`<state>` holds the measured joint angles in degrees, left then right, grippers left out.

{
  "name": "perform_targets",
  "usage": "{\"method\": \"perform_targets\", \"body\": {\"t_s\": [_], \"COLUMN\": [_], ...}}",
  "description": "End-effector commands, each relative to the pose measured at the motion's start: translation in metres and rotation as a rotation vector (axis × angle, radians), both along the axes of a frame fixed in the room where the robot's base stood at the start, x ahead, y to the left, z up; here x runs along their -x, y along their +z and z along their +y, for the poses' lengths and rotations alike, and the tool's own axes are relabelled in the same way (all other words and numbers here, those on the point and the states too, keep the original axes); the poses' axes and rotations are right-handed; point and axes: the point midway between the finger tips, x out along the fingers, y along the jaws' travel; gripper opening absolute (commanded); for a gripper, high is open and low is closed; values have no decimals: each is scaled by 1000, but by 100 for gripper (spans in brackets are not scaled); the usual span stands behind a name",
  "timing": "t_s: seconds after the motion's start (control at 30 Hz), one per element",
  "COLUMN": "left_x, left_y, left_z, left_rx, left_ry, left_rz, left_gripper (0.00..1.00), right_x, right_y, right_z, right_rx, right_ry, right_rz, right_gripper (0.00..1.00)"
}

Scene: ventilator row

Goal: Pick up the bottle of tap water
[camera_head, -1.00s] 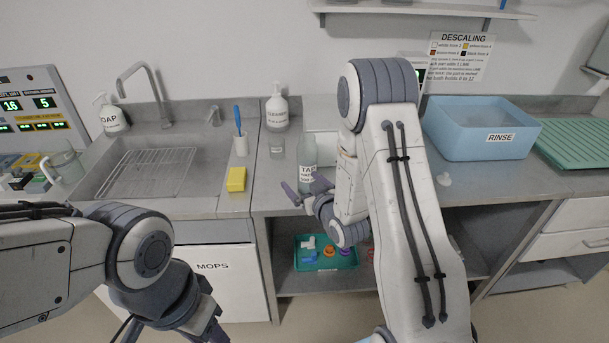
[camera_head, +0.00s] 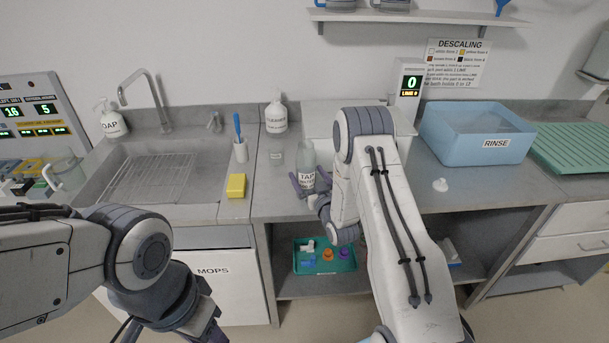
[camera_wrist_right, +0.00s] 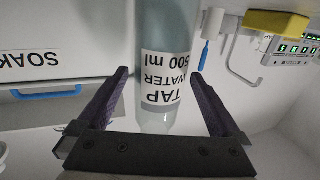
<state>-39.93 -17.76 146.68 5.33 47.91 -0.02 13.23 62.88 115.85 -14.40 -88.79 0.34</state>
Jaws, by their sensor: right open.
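The bottle of tap water (camera_head: 306,168) stands upright on the grey counter near its front edge. It is clear, with a white label reading TAP WATER. In the right wrist view the bottle (camera_wrist_right: 166,75) appears upside down, its label reading 500 ml. My right gripper (camera_head: 309,186) is open at the bottle, with one finger on each side of it. In the right wrist view, gaps show between the bottle and both purple fingers (camera_wrist_right: 157,95). My left arm is at the lower left of the head view; its fingertips are not clearly visible.
A yellow sponge (camera_head: 236,186), a small glass (camera_head: 277,155) and a cleaner bottle (camera_head: 276,115) stand left of the bottle. A white bin (camera_head: 318,122) is behind my right arm. A blue RINSE tub (camera_head: 478,135) is at right. A teal tray (camera_head: 324,266) lies on the shelf below.

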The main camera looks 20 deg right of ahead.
Motion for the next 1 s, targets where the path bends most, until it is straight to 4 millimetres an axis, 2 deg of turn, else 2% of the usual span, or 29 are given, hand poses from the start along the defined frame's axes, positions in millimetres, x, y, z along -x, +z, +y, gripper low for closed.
{"method": "perform_targets", "body": {"t_s": [0.13,0.43,0.57,0.6,0.7,1.0], "left_x": [0,0,0,0,0,0], "left_y": [7,7,7,7,7,7], "left_z": [0,0,0,0,0,0], "left_rx": [0,0,0,0,0,0], "left_ry": [0,0,0,0,0,0], "left_rz": [0,0,0,0,0,0], "left_gripper": [47,47,47,47,47,47], "right_x": [-17,-21,-21,-21,-21,-21], "right_y": [2,0,0,0,0,2], "right_z": [0,0,0,0,0,0], "right_rx": [1,1,1,1,1,1], "right_ry": [-1,-1,-1,-1,-1,-1], "right_rz": [-1,1,1,1,1,-3], "right_gripper": [100,100,50,35,0,0]}}
